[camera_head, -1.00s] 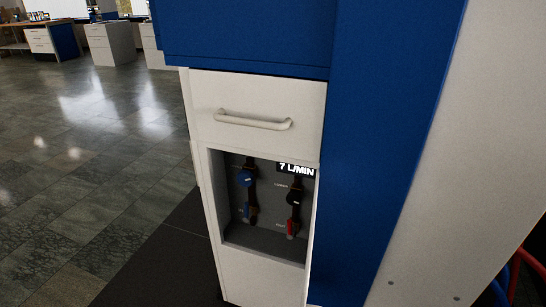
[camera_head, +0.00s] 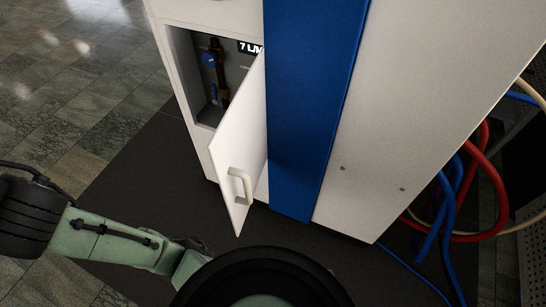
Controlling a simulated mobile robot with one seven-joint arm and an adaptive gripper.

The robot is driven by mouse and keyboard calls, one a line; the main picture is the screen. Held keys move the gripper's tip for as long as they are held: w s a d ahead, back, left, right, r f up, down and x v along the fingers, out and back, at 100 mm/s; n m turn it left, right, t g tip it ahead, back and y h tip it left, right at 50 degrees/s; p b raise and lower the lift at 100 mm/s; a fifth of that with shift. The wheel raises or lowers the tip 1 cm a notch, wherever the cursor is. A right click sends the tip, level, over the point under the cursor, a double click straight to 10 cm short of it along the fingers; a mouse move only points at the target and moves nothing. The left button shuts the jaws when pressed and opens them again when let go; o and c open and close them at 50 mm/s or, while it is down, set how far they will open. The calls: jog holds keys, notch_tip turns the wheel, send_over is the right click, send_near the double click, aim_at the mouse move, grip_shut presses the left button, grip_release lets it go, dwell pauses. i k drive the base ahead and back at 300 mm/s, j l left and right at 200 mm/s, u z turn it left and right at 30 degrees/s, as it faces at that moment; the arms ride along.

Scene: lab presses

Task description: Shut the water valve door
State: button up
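The water valve door (camera_head: 244,140) is a white panel with a pale bar handle (camera_head: 239,186). It stands open, swung out from the front of the white cabinet, and covers the right part of the valve compartment (camera_head: 180,60). Inside the compartment, a pipe with a blue valve (camera_head: 209,59) shows beside part of a "7 L/MIN" label. My green and black arm reaches in from the lower left, below the door and apart from it in the picture. I cannot make out the gripper's fingers.
A blue column (camera_head: 310,100) and a white side panel (camera_head: 400,110) stand right of the door. Red and blue hoses (camera_head: 465,190) hang at the far right. Dark floor matting (camera_head: 140,160) lies clear left of the cabinet.

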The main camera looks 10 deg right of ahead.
aim_at(238, 149)
jog(key=k+l+u, duration=0.1)
jog(key=k, duration=0.45)
jog(key=k+l+u, duration=0.1)
jog(key=k, duration=0.5)
